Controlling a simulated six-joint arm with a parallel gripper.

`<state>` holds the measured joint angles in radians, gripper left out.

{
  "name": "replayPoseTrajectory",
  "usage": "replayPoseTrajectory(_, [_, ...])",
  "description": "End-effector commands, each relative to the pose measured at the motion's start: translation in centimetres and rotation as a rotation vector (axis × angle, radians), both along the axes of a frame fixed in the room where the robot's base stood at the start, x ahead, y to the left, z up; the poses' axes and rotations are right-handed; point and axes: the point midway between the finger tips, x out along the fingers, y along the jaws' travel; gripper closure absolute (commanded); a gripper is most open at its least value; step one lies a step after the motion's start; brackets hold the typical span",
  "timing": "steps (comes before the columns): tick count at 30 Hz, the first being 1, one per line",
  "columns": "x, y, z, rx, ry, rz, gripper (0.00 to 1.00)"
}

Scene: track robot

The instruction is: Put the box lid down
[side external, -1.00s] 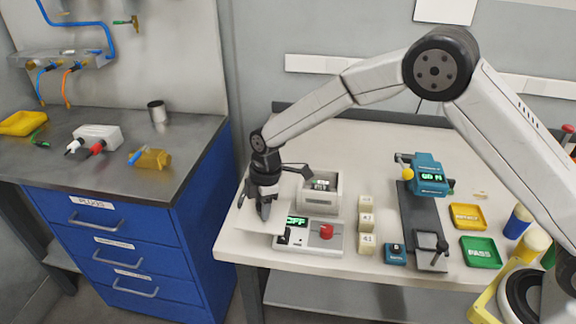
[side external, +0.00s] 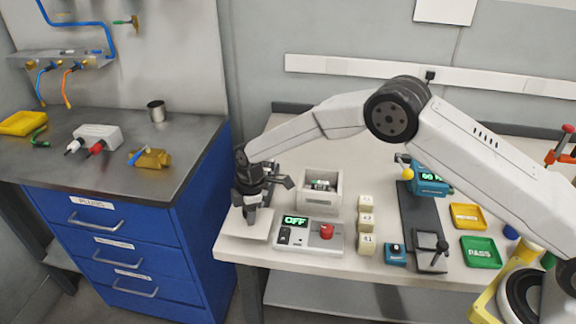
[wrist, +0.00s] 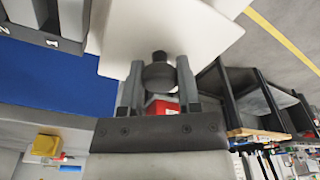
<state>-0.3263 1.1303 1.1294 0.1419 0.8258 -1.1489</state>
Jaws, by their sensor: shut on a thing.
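The box lid (side external: 240,229) is a flat off-white plate with a dark knob (wrist: 159,70). My gripper (side external: 250,216) is shut on that knob, and the fingers also show on both sides of it in the wrist view (wrist: 158,92). The lid is roughly level over the left front corner of the white table, left of the OFF unit. I cannot tell whether it touches the tabletop.
The grey OFF unit (side external: 308,239) with a red button is close to the lid's right. Labelled blocks (side external: 366,222), a dark track (side external: 422,215) and yellow and green trays (side external: 480,252) lie farther right. A blue drawer cabinet (side external: 150,243) stands left of the table edge.

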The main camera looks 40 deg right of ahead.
Motion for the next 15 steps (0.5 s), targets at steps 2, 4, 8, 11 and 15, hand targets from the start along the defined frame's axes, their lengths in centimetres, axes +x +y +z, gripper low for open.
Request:
replayPoseTrajectory(2, [0.2,0.1,-0.3,0.000,0.000,0.000,1.00])
replayPoseTrajectory(4, [0.3,0.1,-1.0,-0.001,0.001,0.000,1.00])
replayPoseTrajectory(8, [0.3,0.1,-2.5,-0.001,0.001,0.000,1.00])
replayPoseTrajectory(11, [0.3,0.1,-3.2,0.000,0.000,0.000,1.00])
replayPoseTrajectory(15, [0.3,0.1,-3.4,0.000,-0.001,0.000,1.00])
